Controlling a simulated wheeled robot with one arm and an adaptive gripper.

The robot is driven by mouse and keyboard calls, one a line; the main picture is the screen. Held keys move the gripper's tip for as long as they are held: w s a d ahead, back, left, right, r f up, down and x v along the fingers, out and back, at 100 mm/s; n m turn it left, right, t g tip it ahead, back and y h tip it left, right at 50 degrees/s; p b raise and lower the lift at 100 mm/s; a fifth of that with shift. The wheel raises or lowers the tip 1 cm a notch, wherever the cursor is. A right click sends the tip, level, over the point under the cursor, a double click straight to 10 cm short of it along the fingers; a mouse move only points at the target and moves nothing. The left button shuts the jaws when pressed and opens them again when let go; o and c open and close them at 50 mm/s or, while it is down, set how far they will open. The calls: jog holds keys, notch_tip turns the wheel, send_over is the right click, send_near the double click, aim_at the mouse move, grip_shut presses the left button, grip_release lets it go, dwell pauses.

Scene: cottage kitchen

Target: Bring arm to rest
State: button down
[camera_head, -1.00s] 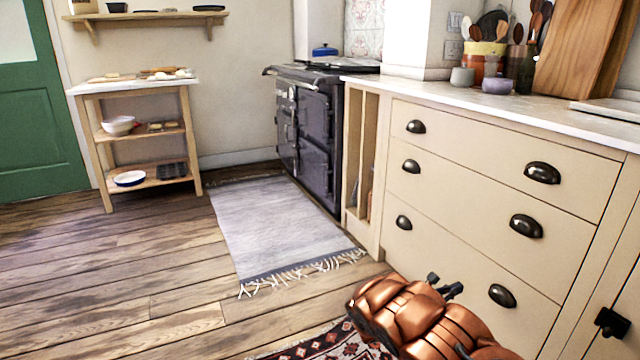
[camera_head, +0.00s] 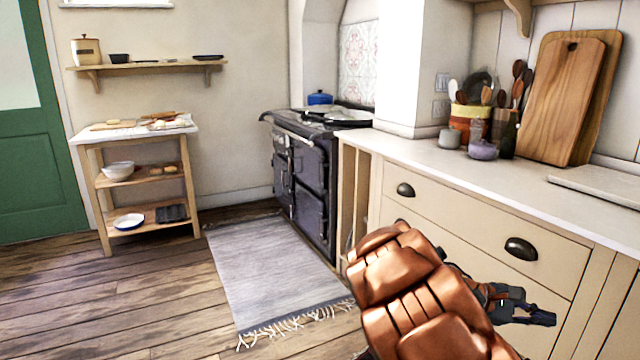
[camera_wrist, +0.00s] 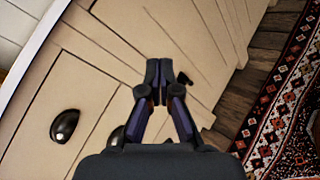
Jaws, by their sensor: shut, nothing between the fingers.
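My arm shows in copper at the lower middle of the head view, in front of the drawers. My gripper (camera_head: 545,317) is at its end, dark, pointing right, close in front of the cream drawer unit (camera_head: 450,212). In the wrist view my gripper (camera_wrist: 159,72) has its two fingers together, with nothing between them. Behind the fingers are the cream drawer fronts (camera_wrist: 105,68) and a dark cup handle (camera_wrist: 64,125). I cannot tell the exact gap between the fingers and the drawers.
The counter (camera_head: 480,177) holds a utensil pot (camera_head: 470,122) and cutting boards (camera_head: 565,100). A dark range cooker (camera_head: 305,180) stands beyond. A grey rug (camera_head: 265,270) lies on the wooden floor, free on the left. A red patterned rug (camera_wrist: 285,95) shows in the wrist view.

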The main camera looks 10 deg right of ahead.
jog(key=s+a+r+m+y+p, duration=0.5)
jog(key=s+a+r+y+p, duration=0.1)
jog(key=s+a+r+p, duration=0.4)
jog(key=s+a+r+t+y+p, duration=0.1)
jog(key=s+a+r+y+p, duration=0.1)
jog(key=a, duration=0.5)
jog(key=s+a+r+m+t+y+p, duration=0.1)
jog(key=s+a+r+y+p, duration=0.2)
jog(key=s+a+p, duration=0.3)
jog(key=s+a+r+t+y+p, duration=0.1)
jog(key=s+a+r+y+p, duration=0.2)
jog(key=a, duration=0.7)
jog(key=shift+s+a+r+t+p, duration=0.25)
jog(key=shift+s+r+t+p, duration=0.15)
jog(key=shift+s+r+p, duration=0.4)
jog(key=shift+w+d+m, duration=0.15)
jog(key=shift+d+m, duration=0.05)
jog(key=shift+m, duration=0.1)
